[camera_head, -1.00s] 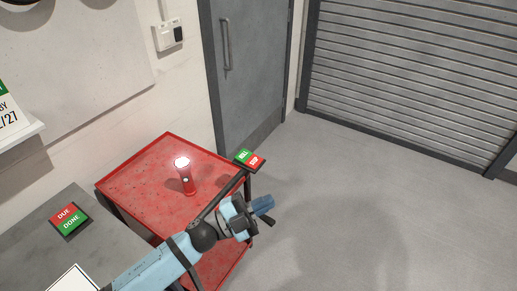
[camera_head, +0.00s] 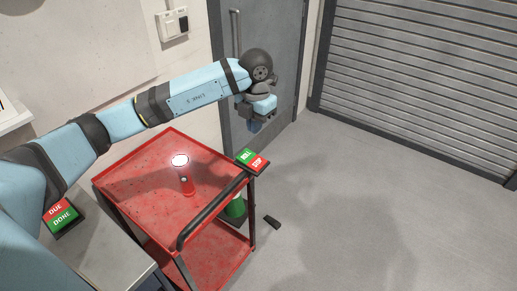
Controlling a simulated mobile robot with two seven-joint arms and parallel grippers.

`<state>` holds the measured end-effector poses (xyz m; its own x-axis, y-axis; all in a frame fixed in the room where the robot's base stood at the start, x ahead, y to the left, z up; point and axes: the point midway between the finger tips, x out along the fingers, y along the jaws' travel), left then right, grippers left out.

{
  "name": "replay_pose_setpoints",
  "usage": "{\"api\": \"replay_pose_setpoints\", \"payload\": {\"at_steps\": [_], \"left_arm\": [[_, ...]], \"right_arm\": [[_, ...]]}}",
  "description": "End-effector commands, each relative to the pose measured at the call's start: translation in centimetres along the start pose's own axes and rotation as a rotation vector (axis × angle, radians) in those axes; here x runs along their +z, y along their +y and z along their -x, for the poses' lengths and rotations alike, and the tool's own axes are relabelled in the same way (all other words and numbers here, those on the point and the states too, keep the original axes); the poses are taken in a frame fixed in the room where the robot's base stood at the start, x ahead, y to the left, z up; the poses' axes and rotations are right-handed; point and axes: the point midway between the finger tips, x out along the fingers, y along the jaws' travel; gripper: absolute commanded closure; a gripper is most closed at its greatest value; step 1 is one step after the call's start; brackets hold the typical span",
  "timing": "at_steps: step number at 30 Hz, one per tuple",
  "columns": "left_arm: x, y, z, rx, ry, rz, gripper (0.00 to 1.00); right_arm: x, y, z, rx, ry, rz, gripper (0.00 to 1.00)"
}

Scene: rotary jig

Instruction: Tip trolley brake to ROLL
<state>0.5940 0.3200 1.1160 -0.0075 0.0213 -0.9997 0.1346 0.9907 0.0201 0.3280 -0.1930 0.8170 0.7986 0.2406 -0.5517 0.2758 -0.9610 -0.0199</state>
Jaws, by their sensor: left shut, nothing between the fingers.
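The red trolley (camera_head: 140,165) stands left of centre, with a dark push handle (camera_head: 213,208) along its near right side. The brake rocker (camera_head: 251,160) sits at the trolley's right corner, with a green ROLL half and a red STOP half. I cannot tell which half is pressed down. My left gripper (camera_head: 255,127) hangs above and behind the rocker in the picture, pointing down, shut and empty. It looks apart from the rocker. My right gripper is not in view.
A green object (camera_head: 236,208) shows beneath the handle. A DUE/DONE plate (camera_head: 62,217) lies on the grey bench at left, partly behind my arm.

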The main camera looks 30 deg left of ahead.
Motion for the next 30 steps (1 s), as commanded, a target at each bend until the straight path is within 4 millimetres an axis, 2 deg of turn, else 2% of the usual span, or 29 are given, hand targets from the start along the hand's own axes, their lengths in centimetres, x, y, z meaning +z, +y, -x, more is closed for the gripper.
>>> {"api": "replay_pose_setpoints", "payload": {"at_steps": [1,3,6,17,23,30], "left_arm": [[0.2,1.2,0.7,0.047,-0.004,0.022,1.00],[0.3,2.2,1.3,0.092,-0.005,0.044,1.00],[0.3,2.8,1.7,0.121,-0.005,0.058,1.00],[0.3,2.8,1.5,0.121,-0.004,0.058,1.00],[0.2,3.1,-0.8,0.120,0.000,0.058,1.00],[0.2,3.7,-6.0,0.119,0.001,0.058,1.00]], "right_arm": [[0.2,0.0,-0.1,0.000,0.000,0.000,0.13],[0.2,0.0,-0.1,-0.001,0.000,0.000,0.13],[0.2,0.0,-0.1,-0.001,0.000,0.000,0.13],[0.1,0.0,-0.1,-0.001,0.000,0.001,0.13],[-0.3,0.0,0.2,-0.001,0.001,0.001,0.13],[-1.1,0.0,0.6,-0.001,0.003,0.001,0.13]]}}
